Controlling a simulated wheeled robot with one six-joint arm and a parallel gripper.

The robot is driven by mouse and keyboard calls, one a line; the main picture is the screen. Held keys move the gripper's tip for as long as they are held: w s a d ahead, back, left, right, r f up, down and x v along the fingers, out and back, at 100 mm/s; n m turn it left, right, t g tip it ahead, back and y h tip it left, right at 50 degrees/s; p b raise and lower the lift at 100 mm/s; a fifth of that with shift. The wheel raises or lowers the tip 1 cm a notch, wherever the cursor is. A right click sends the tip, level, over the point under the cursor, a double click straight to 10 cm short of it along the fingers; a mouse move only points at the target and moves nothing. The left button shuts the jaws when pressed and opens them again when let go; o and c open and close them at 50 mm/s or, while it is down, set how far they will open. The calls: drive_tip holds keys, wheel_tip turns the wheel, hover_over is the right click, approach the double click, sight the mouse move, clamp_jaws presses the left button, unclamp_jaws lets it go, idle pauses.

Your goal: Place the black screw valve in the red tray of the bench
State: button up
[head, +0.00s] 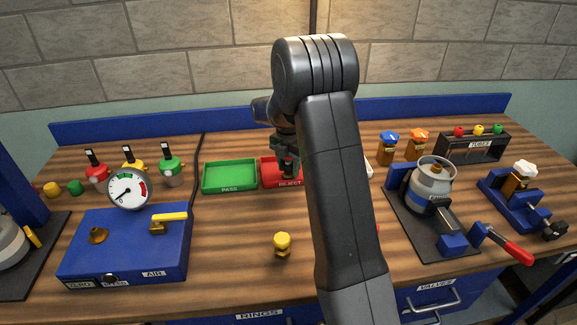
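The red tray (268,180), labelled REJECT, stands at the middle of the bench, right of the green PASS tray. My gripper (289,168) points down over its right part, low at the tray. Dark shapes at my gripper's tip merge together, so I cannot tell whether the fingers are open or shut, or whether the black screw valve is between them. I cannot make out the black valve for sure anywhere. My forearm hides the tray's right end and the bench behind it.
The green tray (230,189) looks empty. A blue box with a gauge (128,189) stands at left, a yellow-topped brass valve (282,244) at front centre. Blue-topped (389,146) and orange-topped (418,147) valves stand right, near a gas canister (431,185) on a stand.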

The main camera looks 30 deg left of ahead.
drive_tip(key=shift+o, duration=1.2)
drive_tip(key=shift+a, duration=0.1)
wheel_tip(320, 180, up, 12)
drive_tip(key=shift+r, duration=0.2)
drive_tip(key=shift+s, duration=0.1)
